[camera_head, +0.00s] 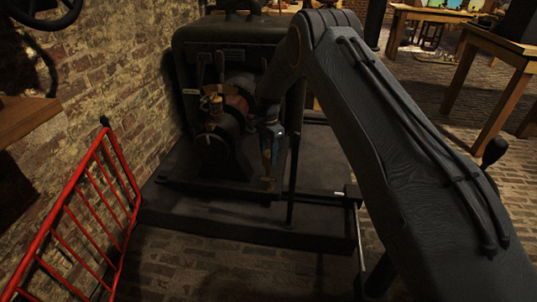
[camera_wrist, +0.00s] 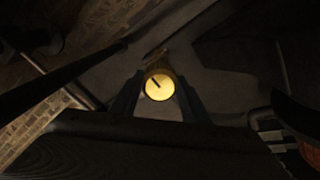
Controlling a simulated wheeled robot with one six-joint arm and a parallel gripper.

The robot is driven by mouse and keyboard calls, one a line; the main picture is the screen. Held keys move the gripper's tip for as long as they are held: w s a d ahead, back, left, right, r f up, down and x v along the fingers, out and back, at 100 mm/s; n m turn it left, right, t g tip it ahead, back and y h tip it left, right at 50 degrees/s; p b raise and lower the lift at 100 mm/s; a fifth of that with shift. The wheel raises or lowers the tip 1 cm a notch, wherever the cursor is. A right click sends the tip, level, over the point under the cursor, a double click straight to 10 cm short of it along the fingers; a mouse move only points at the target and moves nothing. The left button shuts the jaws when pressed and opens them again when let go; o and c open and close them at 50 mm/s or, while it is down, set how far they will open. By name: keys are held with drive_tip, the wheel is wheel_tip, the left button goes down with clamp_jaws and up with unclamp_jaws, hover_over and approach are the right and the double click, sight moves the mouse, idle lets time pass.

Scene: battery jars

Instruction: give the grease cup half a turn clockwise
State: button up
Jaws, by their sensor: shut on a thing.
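The grease cup (camera_wrist: 159,87) is a round, brass-yellow cap, seen from above in the middle of the wrist view. A short dark mark on its face runs from near the centre toward the upper left. My gripper (camera_wrist: 158,96) has one finger on each side of the cup and is shut on it. In the head view my gripper (camera_head: 269,163) points down in front of the dark machine (camera_head: 230,48). A small brownish piece at its tips there is probably the cup, but it is too dark to be sure.
A red railing (camera_head: 84,220) stands at the left by the brick wall (camera_head: 105,75). A thin upright post (camera_head: 292,180) stands just right of my gripper. The machine's dark base plinth (camera_head: 240,228) lies below. Wooden tables (camera_head: 410,22) stand at the back right.

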sight(269, 153)
drive_tip(key=o, duration=1.1)
drive_tip(key=shift+c, duration=0.2)
drive_tip(key=shift+r+p, duration=0.55)
drive_tip(key=shift+r, duration=3.35)
